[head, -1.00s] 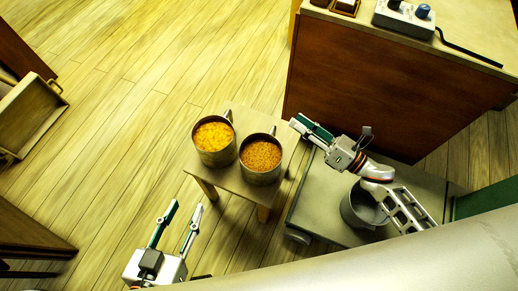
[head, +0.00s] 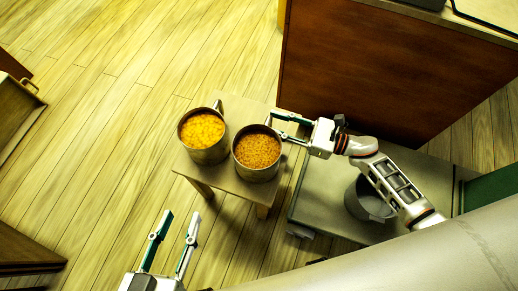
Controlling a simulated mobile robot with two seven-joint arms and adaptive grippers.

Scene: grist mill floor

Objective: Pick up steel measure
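Two steel measures stand upright on a small wooden stool (head: 232,183). The left measure (head: 207,155) is filled with yellow grain and the right measure (head: 257,172) with browner grain. My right gripper (head: 272,124) is open, with its fingers spread at the far right rim of the brown-grain measure, by its handle. I cannot tell whether the fingers touch it. My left gripper (head: 178,224) is open and empty over the floor, in front of and left of the stool.
An empty grey pot (head: 366,200) sits on a low grey platform (head: 325,188) under my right arm. A large brown cabinet (head: 375,70) stands behind the stool. A wooden box (head: 18,108) is at the far left. The plank floor left of the stool is clear.

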